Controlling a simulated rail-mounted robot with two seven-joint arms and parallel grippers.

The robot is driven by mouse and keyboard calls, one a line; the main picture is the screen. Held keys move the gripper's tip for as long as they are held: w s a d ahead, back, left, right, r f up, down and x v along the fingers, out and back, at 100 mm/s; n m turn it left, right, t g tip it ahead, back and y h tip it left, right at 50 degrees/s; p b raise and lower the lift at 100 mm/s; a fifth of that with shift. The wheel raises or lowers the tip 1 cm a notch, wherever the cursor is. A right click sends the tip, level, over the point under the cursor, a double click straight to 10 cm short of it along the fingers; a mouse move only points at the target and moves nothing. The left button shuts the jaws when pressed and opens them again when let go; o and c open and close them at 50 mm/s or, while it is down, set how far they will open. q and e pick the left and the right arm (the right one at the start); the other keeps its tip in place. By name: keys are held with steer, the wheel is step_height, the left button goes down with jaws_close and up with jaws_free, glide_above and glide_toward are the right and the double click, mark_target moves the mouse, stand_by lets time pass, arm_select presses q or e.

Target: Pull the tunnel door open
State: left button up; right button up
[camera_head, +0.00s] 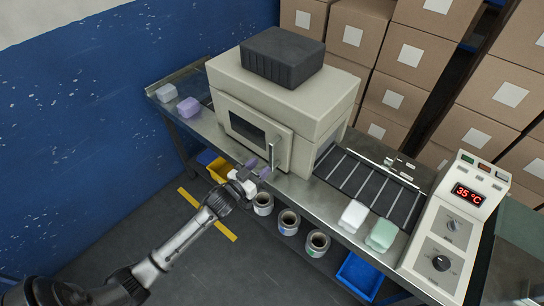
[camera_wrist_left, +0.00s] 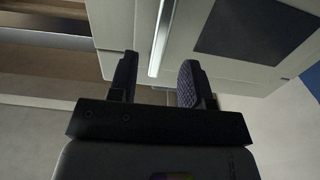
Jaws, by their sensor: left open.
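The tunnel (camera_head: 285,90) is a cream box on the metal bench, with a dark block on its top. Its door (camera_head: 252,130) is a framed panel with a dark window on the front and looks closed. A thin vertical handle bar (camera_head: 271,157) is at the door's right side. My left gripper (camera_head: 258,170) is open just in front of the handle's lower end. In the left wrist view, the handle bar (camera_wrist_left: 161,40) runs between the two fingertips (camera_wrist_left: 158,75) as seen, with the door's dark window (camera_wrist_left: 245,35) to the right. Whether the fingers touch the bar cannot be told.
A slatted conveyor (camera_head: 370,185) leaves the tunnel toward a control panel (camera_head: 455,225) reading 35 °C. White and green blocks (camera_head: 381,234) lie near it. Several cans (camera_head: 289,222) and a yellow bin (camera_head: 222,168) sit below the bench. Stacked cartons (camera_head: 410,55) stand behind.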

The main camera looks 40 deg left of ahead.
mark_target(270, 157)
arm_select(q)
steer(key=w, duration=0.6)
steer(key=shift+w+b, duration=0.3)
steer(key=shift+b, duration=0.1)
jaws_close()
